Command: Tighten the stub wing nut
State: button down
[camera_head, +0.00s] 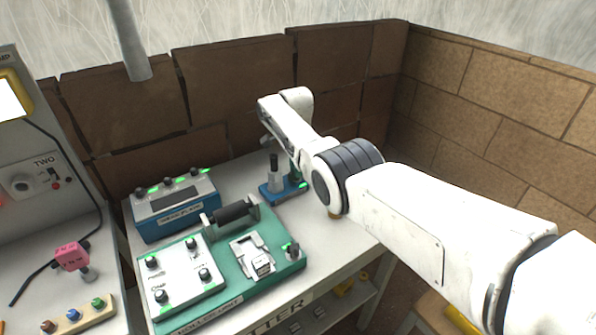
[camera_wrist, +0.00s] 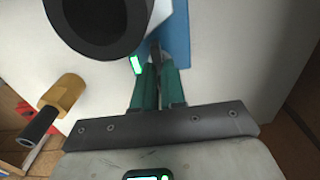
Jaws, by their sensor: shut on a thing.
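A small blue fixture (camera_head: 284,191) stands at the back right of the white table, with a grey, black-topped post (camera_head: 273,170) on it. In the wrist view its blue base (camera_wrist: 180,35) is partly hidden behind my gripper and a wide black cylinder (camera_wrist: 100,22). My gripper (camera_wrist: 158,68) has teal fingers shut on a thin dark piece (camera_wrist: 156,60), apparently the stub wing nut, at the base's edge. Most of the nut is hidden between the fingers. In the head view my arm's end covers the grip. A small green light (camera_wrist: 136,64) glows beside the fingers.
A green roller unit (camera_head: 290,272) with knobs and a blue box (camera_head: 175,212) with lit knobs stand left of the fixture. A brass post with a black tip (camera_wrist: 62,95) is left of my fingers. Brick walls (camera_head: 340,70) close off the back and right.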

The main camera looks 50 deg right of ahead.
jog(key=m, duration=0.3)
dwell(0.4)
dwell(0.3)
jog(key=c, duration=1.3)
grip_release()
notch_tip(320, 180, up, 4)
jog(key=p, duration=0.3)
jog(key=shift+r, duration=0.1)
